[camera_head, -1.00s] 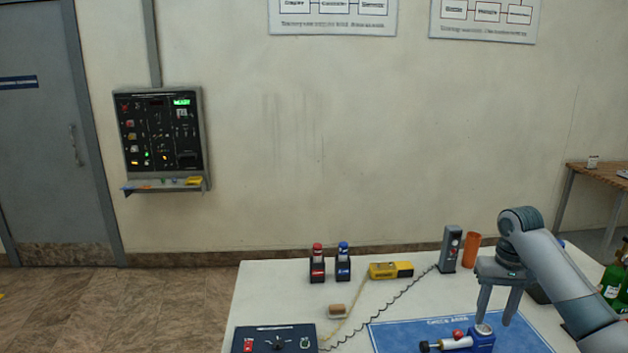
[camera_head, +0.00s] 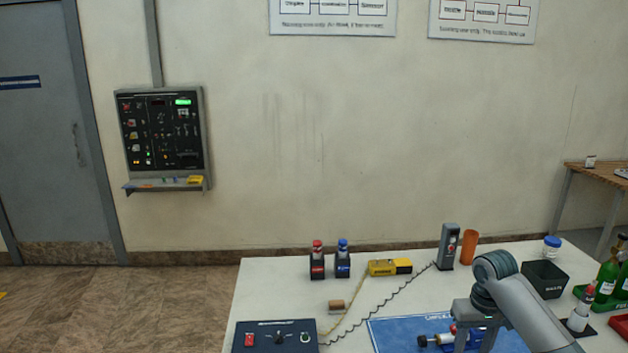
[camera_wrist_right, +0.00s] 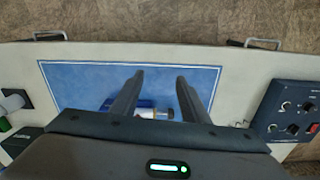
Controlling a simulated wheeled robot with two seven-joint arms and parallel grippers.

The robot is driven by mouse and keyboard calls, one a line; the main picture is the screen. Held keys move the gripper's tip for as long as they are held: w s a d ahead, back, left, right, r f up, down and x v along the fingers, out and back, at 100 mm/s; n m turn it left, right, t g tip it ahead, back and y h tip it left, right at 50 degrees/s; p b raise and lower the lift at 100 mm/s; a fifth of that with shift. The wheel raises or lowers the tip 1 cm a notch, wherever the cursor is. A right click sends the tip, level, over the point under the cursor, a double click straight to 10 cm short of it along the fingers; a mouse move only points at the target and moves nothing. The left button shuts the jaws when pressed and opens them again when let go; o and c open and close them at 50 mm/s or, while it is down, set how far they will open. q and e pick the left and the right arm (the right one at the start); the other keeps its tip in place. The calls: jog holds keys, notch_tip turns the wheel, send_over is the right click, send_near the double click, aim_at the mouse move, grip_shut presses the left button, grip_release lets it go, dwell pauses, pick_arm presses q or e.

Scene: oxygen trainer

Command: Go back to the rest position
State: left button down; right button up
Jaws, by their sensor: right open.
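My right gripper (camera_head: 475,340) is low over the blue mat (camera_head: 392,335) at the front right of the table in the head view. In the right wrist view the gripper (camera_wrist_right: 160,90) has its two dark fingers spread apart, with nothing between the tips. A blue device with a silver and dark fitting (camera_wrist_right: 150,112) lies on the mat, seen past the fingers. In the head view this device (camera_head: 438,341) is partly hidden behind my gripper. My left gripper is not in view.
A control box (camera_head: 275,337), red bottle (camera_head: 317,262), blue bottle (camera_head: 343,262), yellow meter (camera_head: 390,267), grey handset (camera_head: 447,247) and orange cup (camera_head: 468,247) stand on the table. A black bin (camera_head: 544,279) and green bottles (camera_head: 607,280) are at the right.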

jog(key=s+a+f+n+t+y, duration=0.1)
jog(key=s+a+f+n, duration=0.1)
jog(key=s+a+f, duration=0.8)
jog(key=s+a+f+n+t, duration=0.1)
jog(key=s+a+f, duration=0.4)
jog(key=s+f, duration=0.5)
jog(key=s+r+t, duration=0.1)
jog(key=s+r, duration=0.2)
jog(key=s, duration=0.7)
jog(key=s+r, duration=0.2)
jog(key=s, duration=0.9)
notch_tip(320, 180, down, 30)
jog(key=g+b, duration=0.1)
jog(key=b, duration=0.2)
jog(key=s+d+f+g+b, duration=0.1)
jog(key=s+d+f+b, duration=0.2)
jog(key=s+f, duration=1.6)
notch_tip(320, 180, down, 3)
jog(key=shift+d+r+h, duration=0.1)
jog(key=shift+d+h, duration=0.05)
jog(key=shift+h, duration=0.25)
